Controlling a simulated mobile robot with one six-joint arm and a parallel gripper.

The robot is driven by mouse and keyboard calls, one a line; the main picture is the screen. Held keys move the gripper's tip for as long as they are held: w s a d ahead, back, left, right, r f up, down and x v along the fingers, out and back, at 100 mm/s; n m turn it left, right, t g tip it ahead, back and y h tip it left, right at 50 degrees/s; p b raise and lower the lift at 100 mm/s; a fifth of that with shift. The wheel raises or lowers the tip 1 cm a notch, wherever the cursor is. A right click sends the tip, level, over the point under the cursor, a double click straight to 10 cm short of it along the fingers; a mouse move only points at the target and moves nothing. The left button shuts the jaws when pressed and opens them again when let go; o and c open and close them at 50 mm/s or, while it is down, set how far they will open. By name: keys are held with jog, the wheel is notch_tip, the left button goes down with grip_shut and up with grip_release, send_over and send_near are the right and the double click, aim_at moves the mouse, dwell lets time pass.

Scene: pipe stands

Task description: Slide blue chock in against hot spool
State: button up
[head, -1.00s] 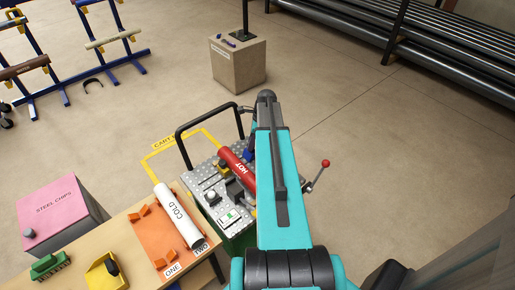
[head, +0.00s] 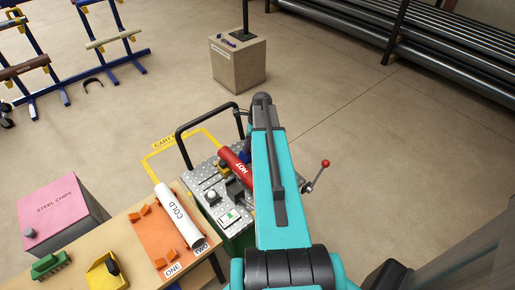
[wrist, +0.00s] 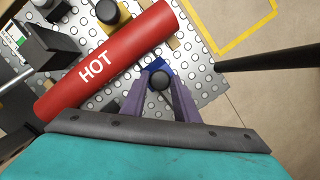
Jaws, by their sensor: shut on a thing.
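The hot spool (head: 236,163) is a red cylinder with white HOT lettering, lying on the studded metal cart top. In the wrist view the spool (wrist: 110,60) runs diagonally across the upper left. The blue chock (wrist: 158,66) shows as a small blue patch with a black knob, beside the spool's lower right side. I cannot tell whether chock and spool touch. My gripper (wrist: 160,88) has purple fingers shut on the chock, one on each side of the knob, low over the cart top. In the head view my arm hides most of the gripper and chock.
A yellow-and-black chock (wrist: 110,14) sits across the spool. A dark clamp block (wrist: 44,48) stands at the left. The cart's black handle (head: 180,140) rises at its far side. A white COLD spool (head: 178,215) lies on the orange bench board. Bare studded plate lies right of the gripper.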

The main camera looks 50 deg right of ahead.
jog(key=shift+w+a, duration=0.15)
jog(key=shift+a, duration=1.9)
jog(key=o, duration=0.7)
jog(key=shift+d, duration=0.1)
jog(key=shift+r, duration=0.1)
jog(key=shift+r+p, duration=2.7)
jog(key=shift+r, duration=0.7)
